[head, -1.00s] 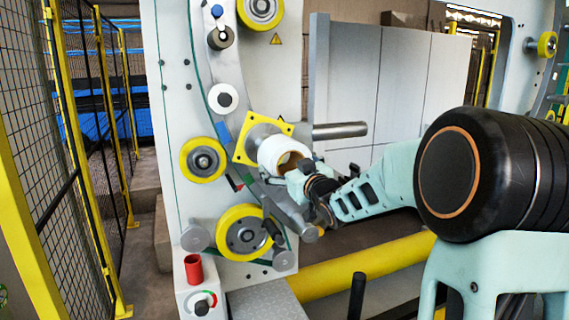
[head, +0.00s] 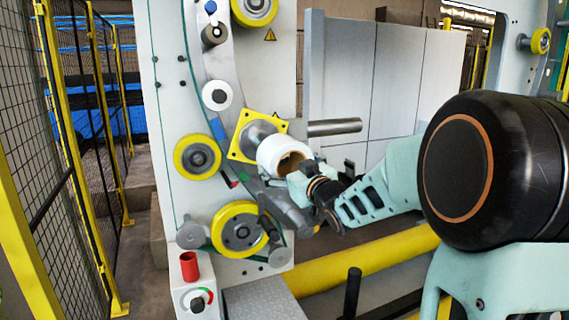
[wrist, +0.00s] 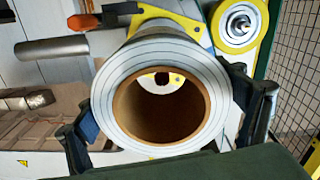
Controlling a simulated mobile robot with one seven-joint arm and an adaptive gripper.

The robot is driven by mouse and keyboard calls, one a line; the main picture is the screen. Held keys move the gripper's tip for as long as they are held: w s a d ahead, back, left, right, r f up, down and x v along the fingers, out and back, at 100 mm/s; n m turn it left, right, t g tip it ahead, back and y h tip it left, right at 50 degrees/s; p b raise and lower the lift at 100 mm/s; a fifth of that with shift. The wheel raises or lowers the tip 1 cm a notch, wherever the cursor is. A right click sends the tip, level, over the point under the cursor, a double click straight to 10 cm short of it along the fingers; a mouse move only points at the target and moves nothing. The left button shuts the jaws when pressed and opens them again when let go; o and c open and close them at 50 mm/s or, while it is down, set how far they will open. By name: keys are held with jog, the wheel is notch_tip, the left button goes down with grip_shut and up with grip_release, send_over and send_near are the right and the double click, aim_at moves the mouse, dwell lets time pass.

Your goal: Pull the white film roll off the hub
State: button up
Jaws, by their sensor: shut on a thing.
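The white film roll (head: 272,153) is a thick white ring around a brown core. It stands in front of the grey metal hub (head: 257,131), which juts from a yellow square plate (head: 235,153). My gripper (head: 303,178) is shut on the roll's outside. In the wrist view, the roll (wrist: 112,100) fills the middle, with one finger of my gripper (wrist: 160,115) on each side. Through the open core, yellow and pale surfaces and a dark round hole show. I cannot tell whether the core still overlaps the hub's end.
A bare metal bar (head: 334,127) sticks out right of the plate. Yellow rollers (head: 239,229) sit on the machine panel below and left of the roll. A yellow tube (head: 370,261) runs below my arm. A mesh fence (head: 70,150) stands at the left.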

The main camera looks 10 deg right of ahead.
jog(key=shift+s+d+r, duration=0.15)
jog(key=shift+s, duration=0.85)
